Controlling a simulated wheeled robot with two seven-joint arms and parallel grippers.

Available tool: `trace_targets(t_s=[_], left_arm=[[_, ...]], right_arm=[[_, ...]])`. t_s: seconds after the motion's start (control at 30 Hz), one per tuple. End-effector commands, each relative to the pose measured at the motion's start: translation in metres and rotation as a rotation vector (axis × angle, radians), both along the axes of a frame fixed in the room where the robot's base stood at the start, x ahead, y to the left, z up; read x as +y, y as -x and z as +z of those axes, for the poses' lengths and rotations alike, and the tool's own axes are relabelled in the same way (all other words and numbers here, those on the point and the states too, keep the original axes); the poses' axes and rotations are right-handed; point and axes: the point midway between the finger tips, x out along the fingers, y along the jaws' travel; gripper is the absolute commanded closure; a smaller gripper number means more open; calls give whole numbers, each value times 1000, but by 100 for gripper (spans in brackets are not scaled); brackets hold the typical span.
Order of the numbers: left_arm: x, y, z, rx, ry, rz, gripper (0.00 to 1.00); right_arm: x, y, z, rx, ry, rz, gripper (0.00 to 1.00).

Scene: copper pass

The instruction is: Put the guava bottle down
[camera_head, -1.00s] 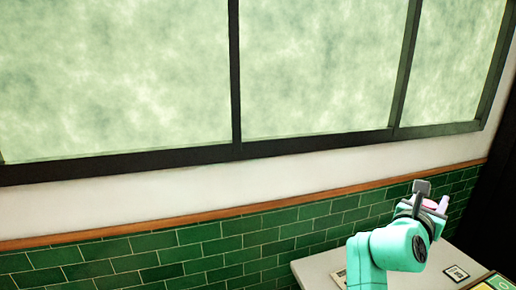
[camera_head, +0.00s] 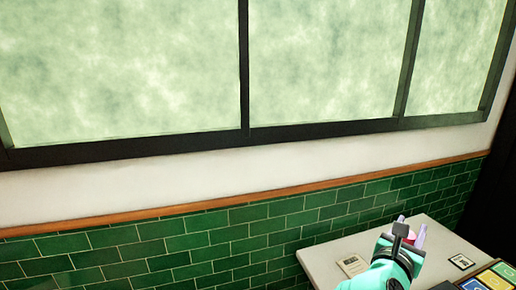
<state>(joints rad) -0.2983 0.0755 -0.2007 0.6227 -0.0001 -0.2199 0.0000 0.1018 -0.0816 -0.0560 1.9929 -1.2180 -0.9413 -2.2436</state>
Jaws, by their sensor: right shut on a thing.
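My right gripper (camera_head: 403,238) is at the lower right, over the pale table (camera_head: 325,262), with its teal arm coming up from the bottom edge. It is shut on the guava bottle (camera_head: 404,231), which shows only as a pink part behind the dark finger. A pale lilac upright piece (camera_head: 421,236) shows just right of the finger; I cannot tell whether it belongs to the bottle. The gripper and wrist hide the bottle's lower part, so I cannot tell whether it touches the table. My left gripper is not in view.
A small pale card (camera_head: 353,265) lies on the table left of my arm, and a dark-framed card (camera_head: 461,261) lies to the right. A board with coloured squares (camera_head: 498,276) is at the lower right corner. A green tiled wall (camera_head: 240,243) stands behind the table.

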Motion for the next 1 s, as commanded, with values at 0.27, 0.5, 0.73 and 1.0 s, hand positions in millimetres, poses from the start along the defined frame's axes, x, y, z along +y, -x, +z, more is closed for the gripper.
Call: trace_targets(t_s=[0.27, 0.5, 0.73, 1.0], left_arm=[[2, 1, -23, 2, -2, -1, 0], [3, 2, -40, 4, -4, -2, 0], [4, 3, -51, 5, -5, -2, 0], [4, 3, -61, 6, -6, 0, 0]], right_arm=[[46, 14, -77, 7, 5, 188, 100], [96, 41, -157, 12, 11, 417, 100], [132, 73, -218, 11, 12, 593, 100], [164, 114, -273, 4, 6, 746, 100]])
